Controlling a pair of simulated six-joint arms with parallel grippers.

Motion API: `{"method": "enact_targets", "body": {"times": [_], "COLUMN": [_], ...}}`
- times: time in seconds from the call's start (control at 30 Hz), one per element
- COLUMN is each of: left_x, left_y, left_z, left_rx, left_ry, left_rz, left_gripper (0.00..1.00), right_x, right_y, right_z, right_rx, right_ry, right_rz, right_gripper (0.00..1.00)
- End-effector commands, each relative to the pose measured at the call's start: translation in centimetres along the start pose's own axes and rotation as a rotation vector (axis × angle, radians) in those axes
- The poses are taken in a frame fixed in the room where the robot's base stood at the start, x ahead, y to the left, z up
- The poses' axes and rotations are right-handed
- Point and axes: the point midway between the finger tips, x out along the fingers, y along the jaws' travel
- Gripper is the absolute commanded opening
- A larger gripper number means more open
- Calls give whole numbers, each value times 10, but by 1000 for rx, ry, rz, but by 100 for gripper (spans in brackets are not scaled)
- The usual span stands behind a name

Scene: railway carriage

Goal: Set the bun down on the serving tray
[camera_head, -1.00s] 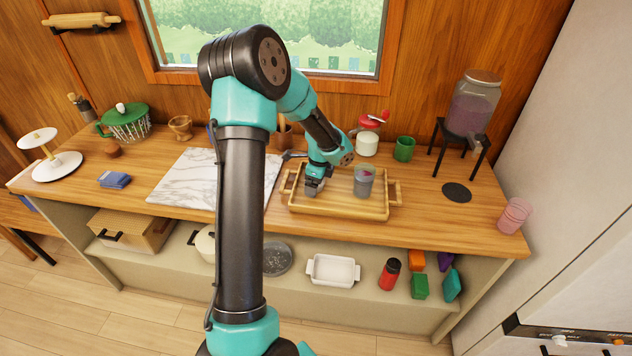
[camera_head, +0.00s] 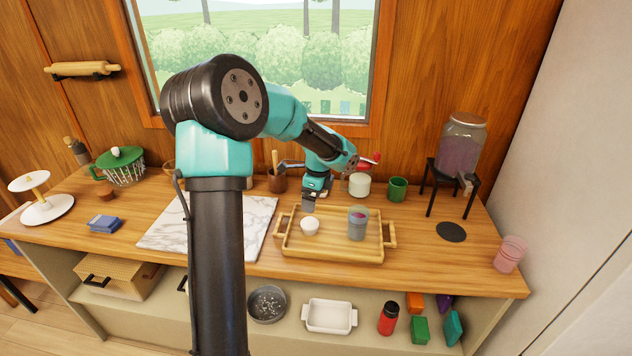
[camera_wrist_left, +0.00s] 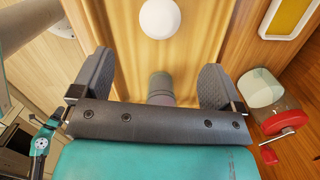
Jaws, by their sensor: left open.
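The pale, round bun (camera_head: 310,225) rests on the left part of the wooden serving tray (camera_head: 330,254). In the left wrist view the bun (camera_wrist_left: 160,18) shows as a white round beyond the fingers, on tan wood. My left gripper (camera_head: 309,207) is above and a little behind the bun, apart from it. In the left wrist view its fingers (camera_wrist_left: 155,80) are spread wide and hold nothing. A grey cup with purple contents (camera_head: 357,223) stands on the tray right of the bun.
A jar with a red lid and crank (camera_head: 359,184) and a green cup (camera_head: 397,189) stand behind the tray. A drink dispenser (camera_head: 461,147) on a black stand is at the right. A marble slab (camera_head: 165,235) lies left of the tray. The counter (camera_head: 420,262) right of the tray is mostly clear.

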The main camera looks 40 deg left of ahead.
Motion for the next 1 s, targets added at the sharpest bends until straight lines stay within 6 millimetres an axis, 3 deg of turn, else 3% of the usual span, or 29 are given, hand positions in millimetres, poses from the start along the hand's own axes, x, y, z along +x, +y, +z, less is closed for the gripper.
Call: {"method": "enact_targets", "body": {"times": [0.1,0.33,0.87,1.0], "left_x": [-24,-52,-56,-56], "left_y": [-1,0,0,0], "left_z": [0,0,0,0], "left_rx": [1,0,0,0], "left_ry": [0,0,-1,-1], "left_rz": [-4,-1,0,1], "left_gripper": [93,93,93,82], "right_x": [0,0,0,0], "right_y": [0,0,0,0], "right_z": [0,0,0,0], "right_rx": [0,0,0,0], "right_ry": [0,0,0,0], "right_rz": [0,0,0,0], "right_gripper": [43,43,43,43]}}
